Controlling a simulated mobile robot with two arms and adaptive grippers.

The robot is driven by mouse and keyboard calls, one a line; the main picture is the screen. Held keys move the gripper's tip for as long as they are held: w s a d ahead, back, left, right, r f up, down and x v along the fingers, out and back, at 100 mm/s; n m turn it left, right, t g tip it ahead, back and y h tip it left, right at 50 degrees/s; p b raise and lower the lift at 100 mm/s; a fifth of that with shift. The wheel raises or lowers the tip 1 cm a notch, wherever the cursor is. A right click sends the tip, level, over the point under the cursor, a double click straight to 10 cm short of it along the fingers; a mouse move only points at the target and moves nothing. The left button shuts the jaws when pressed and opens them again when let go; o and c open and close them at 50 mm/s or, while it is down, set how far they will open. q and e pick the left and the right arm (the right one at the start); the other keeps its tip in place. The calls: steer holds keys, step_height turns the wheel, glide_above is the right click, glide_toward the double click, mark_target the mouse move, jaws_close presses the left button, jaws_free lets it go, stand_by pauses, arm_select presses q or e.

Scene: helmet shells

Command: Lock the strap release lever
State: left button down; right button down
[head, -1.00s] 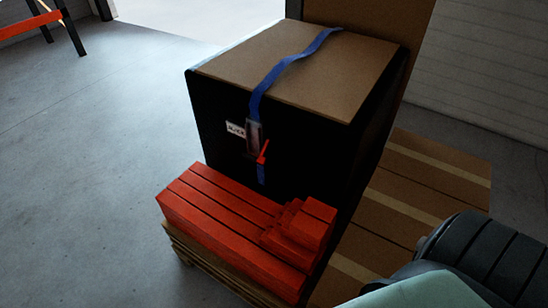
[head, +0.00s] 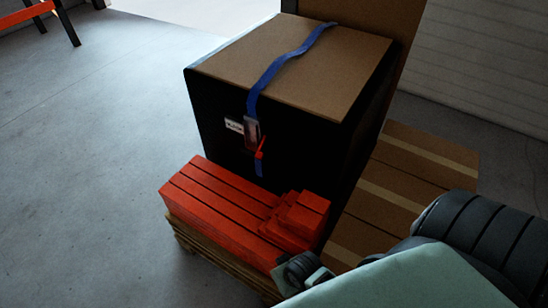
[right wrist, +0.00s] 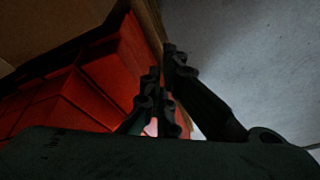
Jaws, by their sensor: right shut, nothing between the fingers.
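The blue strap (head: 272,74) runs over the top of the big black-sided box and down its front. A metal buckle (head: 251,131) sits on the strap at the front face. The small red release lever (head: 260,150) is at the buckle's lower end and stands out from it; its exact angle is too small to tell. My right gripper (right wrist: 160,72) is shut and empty in the right wrist view, beside the red blocks. Its dark end shows in the head view (head: 302,268), low and right of the lever, well apart from it. My left gripper is out of view.
Red stacked blocks (head: 215,204) lie in front of the box on a wooden pallet (head: 190,237), below the lever. The box's brown top (head: 325,75) is flat. Brown cartons (head: 400,180) stand to the right.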

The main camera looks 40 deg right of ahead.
steer(key=w+d+r+m+t+p, duration=0.25)
steer(key=w+r+m, duration=0.5)
steer(key=r, duration=0.75)
steer(key=w+d+r+m+t, duration=0.1)
steer(key=w+d+m, duration=0.1)
steer(key=w, duration=0.1)
steer(key=w+d+r+m+t, duration=0.1)
steer(key=w+d+m, duration=0.1)
steer(key=w+m, duration=0.1)
steer(key=w+d+r+m+t, duration=0.1)
steer(key=w+d+m, duration=0.1)
steer(key=w, duration=0.1)
steer(key=shift+d+m+y, duration=0.3)
steer(key=shift+d+m, duration=0.05)
steer(key=w+d+m+t, duration=0.1)
steer(key=d+m, duration=0.1)
steer(key=m, duration=0.1)
steer(key=w+d+r+m+t+h, duration=0.1)
steer(key=d+m, duration=0.2)
steer(key=m, duration=0.1)
steer(key=w+d+r+m+t+h+p, duration=0.1)
steer(key=w+d+m, duration=0.1)
steer(key=d+m, duration=0.1)
steer(key=shift+r+m, duration=0.15)
steer(key=shift+m, duration=0.15)
steer(key=shift+d+m+t, duration=0.25)
steer(key=shift+m, duration=0.15)
